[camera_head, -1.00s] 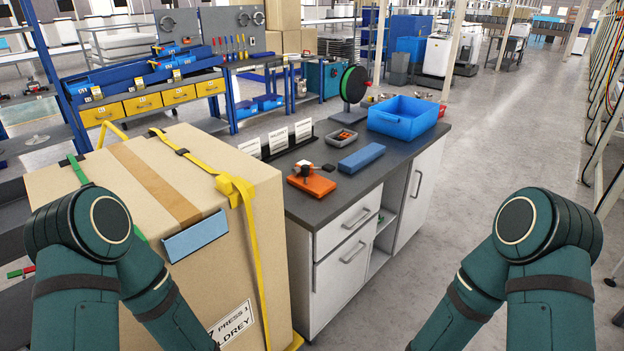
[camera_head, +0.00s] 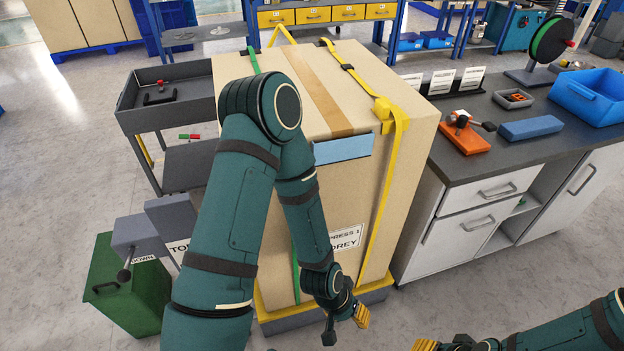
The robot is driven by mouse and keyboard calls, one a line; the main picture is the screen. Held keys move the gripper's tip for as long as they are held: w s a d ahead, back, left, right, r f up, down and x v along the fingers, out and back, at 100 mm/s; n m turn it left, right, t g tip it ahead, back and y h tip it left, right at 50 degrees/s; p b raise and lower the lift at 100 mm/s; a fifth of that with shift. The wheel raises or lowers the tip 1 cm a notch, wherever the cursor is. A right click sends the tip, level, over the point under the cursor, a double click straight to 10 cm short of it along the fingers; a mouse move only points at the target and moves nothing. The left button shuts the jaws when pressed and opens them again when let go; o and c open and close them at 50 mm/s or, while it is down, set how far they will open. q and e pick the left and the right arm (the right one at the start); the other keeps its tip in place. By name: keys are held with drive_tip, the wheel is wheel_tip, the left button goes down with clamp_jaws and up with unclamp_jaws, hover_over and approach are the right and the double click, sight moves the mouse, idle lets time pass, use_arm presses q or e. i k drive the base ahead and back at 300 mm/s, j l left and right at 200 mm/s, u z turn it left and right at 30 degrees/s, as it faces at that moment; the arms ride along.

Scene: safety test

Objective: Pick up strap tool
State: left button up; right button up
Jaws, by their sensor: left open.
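A tool with an orange base, a black lever and a red knob (camera_head: 464,135) lies on the dark bench top (camera_head: 462,166). A black handled piece with a small red part (camera_head: 160,93) lies on the grey cart (camera_head: 190,106). I cannot tell for sure which is the strap tool. My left gripper (camera_head: 345,329) is open and empty, low in front of the strapped carton, well apart from both. My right gripper (camera_head: 440,345) shows only partly at the bottom edge; its jaws are mostly cut off.
The big carton (camera_head: 283,104), with yellow and green straps, stands between cart and bench. A blue block (camera_head: 531,127), a small grey tray (camera_head: 513,99) and a blue bin (camera_head: 592,97) are on the bench. A green box (camera_head: 121,292) stands at lower left.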

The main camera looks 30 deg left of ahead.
sight(455, 127)
drive_tip(key=i+l+u, duration=0.1)
drive_tip(key=i+l, duration=0.2)
drive_tip(key=i+l+u, duration=0.1)
drive_tip(key=i+l, duration=0.2)
drive_tip(key=l, duration=0.2)
drive_tip(key=i+l+u, duration=0.1)
drive_tip(key=i+l, duration=0.2)
drive_tip(key=l, duration=0.15)
drive_tip(key=i+l+u, duration=0.1)
drive_tip(key=i+l, duration=0.2)
drive_tip(key=l, duration=0.2)
